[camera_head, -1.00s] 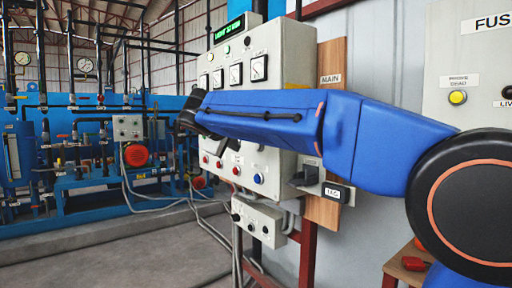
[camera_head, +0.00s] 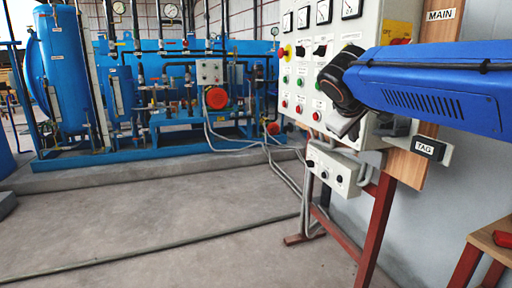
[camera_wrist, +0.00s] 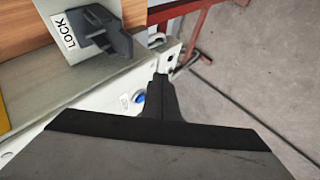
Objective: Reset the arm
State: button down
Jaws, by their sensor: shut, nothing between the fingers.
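My blue arm reaches in from the right in the head view, in front of the grey control panel (camera_head: 300,75). My dark gripper (camera_head: 350,130) hangs at its end, beside the panel's lower right part, and is small and partly hidden there. In the wrist view my gripper (camera_wrist: 161,78) has its dark fingers together, with nothing between them. Whether it touches the panel cannot be told.
A dark grey lock (camera_wrist: 102,32) sits on a bracket at the wrist view's upper left. A red-legged table (camera_head: 495,245) stands at right. Blue autoclave equipment (camera_head: 75,80) is behind left; the floor (camera_head: 150,230) is clear.

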jog(key=s+d+f+m+g+y, duration=0.1)
jog(key=s+f+m+g+y, duration=0.2)
jog(key=s+f, duration=2.4)
jog(key=s+m+y, duration=0.2)
jog(key=shift+s+m+g, duration=0.25)
jog(key=shift+m+g, duration=0.05)
jog(key=shift+m, duration=0.1)
jog(key=shift+f, duration=0.1)
